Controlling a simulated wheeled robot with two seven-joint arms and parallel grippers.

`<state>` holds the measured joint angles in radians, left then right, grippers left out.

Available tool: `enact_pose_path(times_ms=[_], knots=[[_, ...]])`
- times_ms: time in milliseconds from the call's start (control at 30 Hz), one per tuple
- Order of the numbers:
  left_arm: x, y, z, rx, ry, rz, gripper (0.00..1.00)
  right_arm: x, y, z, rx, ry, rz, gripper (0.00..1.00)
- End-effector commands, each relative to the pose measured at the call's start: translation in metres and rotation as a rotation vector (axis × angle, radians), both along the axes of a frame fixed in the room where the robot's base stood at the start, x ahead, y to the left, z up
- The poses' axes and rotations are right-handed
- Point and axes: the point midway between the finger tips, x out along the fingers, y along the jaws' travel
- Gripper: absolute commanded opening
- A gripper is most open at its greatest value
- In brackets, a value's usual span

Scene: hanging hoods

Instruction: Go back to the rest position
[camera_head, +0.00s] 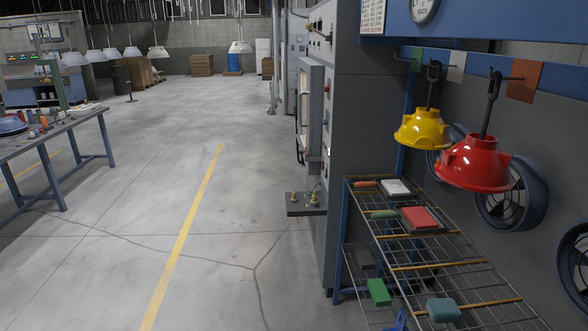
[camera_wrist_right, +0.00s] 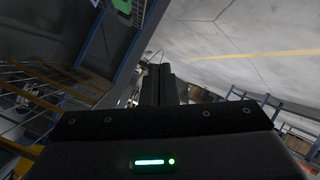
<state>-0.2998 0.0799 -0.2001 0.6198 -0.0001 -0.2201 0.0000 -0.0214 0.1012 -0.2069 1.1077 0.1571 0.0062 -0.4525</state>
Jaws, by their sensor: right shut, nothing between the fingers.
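My right gripper (camera_wrist_right: 163,82) shows in the right wrist view, with its dark fingers together and nothing visible between them. It points over the pale floor beside blue posts and wire racking. Neither gripper shows in the head view. A yellow hood (camera_head: 423,129) and a red hood (camera_head: 476,163) hang from dark hooks on the right in the head view. They hang upright, side by side, above a wire rack (camera_head: 443,267). My right gripper appears apart from both hoods.
The wire rack holds several small blocks and brushes, including a red block (camera_head: 420,217) and a teal block (camera_head: 443,310). A tall grey cabinet (camera_head: 366,120) stands behind it. A workbench (camera_head: 50,137) stands at left. The floor (camera_head: 150,190) between is clear.

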Motion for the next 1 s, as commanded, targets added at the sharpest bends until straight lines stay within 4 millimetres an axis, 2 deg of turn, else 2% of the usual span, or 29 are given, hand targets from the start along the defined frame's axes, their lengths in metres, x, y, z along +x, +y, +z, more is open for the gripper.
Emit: enact_pose_path(times_ms=[33,100,167,200,267,300,433,500,600,700,800,1000], knots=[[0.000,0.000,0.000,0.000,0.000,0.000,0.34,-0.027,-0.001,-0.032,0.025,0.080,-0.013,0.00],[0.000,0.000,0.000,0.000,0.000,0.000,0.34,-0.064,-0.002,-0.072,0.061,0.183,-0.034,0.00],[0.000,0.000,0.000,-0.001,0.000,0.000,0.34,-0.098,-0.003,-0.102,0.091,0.271,-0.057,0.00],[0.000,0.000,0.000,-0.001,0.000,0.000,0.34,-0.123,-0.003,-0.122,0.110,0.331,-0.073,0.00],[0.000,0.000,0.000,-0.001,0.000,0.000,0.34,-0.161,-0.004,-0.149,0.137,0.419,-0.101,0.00],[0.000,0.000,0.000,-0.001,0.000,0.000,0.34,-0.187,-0.005,-0.165,0.153,0.477,-0.120,0.00],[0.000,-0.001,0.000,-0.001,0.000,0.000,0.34,-0.276,-0.007,-0.209,0.201,0.662,-0.191,0.00],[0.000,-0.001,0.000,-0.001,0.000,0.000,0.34,-0.322,-0.008,-0.226,0.221,0.752,-0.232,0.00],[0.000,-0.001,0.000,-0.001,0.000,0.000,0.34,-0.379,-0.009,-0.242,0.242,0.859,-0.283,0.00],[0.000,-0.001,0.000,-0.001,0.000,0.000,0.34,-0.419,-0.010,-0.250,0.254,0.933,-0.323,0.00],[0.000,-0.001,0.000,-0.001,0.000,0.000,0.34,-0.442,-0.010,-0.254,0.260,0.976,-0.345,0.00],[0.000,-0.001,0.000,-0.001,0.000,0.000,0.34,-0.449,-0.010,-0.255,0.262,0.988,-0.352,0.00]])
